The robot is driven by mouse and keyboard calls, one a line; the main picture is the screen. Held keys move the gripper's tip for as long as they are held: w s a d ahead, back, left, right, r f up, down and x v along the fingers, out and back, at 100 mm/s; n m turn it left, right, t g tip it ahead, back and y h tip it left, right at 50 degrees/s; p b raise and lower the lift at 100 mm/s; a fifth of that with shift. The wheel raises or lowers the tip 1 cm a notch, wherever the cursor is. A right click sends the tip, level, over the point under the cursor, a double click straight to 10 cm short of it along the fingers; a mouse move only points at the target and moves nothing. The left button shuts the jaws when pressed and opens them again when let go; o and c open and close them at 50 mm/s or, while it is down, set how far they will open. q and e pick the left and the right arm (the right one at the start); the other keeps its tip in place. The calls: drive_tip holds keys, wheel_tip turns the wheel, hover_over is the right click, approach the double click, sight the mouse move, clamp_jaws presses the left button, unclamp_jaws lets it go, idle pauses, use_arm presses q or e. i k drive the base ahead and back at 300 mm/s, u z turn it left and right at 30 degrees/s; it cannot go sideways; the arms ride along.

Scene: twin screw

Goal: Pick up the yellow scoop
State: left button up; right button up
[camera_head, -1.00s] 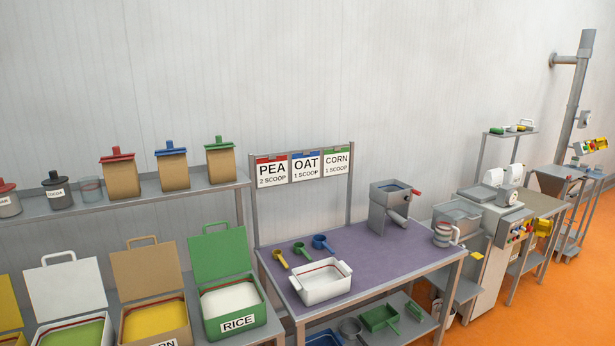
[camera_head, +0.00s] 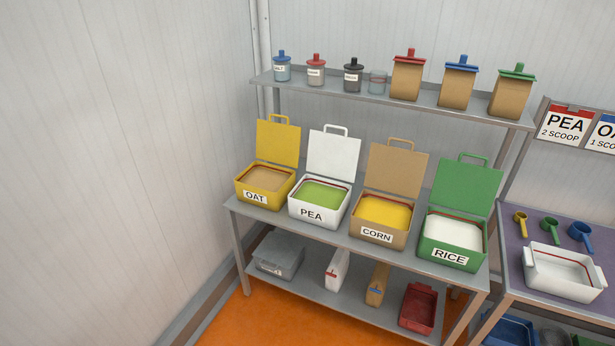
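The yellow scoop (camera_head: 520,224) lies on the purple-topped table (camera_head: 514,264) at the right of the head view. It is the leftmost of a row of scoops, with a green scoop (camera_head: 549,227) and a blue scoop (camera_head: 580,235) to its right. A white two-handled tub (camera_head: 562,277) stands just in front of the scoops. Neither of my grippers shows in the view.
A grey shelf to the left holds open bins labelled OAT (camera_head: 265,182), PEA (camera_head: 320,196), CORN (camera_head: 382,213) and RICE (camera_head: 453,235). Jars and paper bags stand above. A red bin (camera_head: 417,307) sits below. Orange floor (camera_head: 262,322) shows in front.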

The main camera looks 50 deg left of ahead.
sight(522, 226)
drive_tip(key=z, duration=0.15)
drive_tip(key=k, duration=0.25)
drive_tip(key=z, duration=0.5)
drive_tip(key=i, duration=1.6)
drive_tip(key=z, duration=0.45)
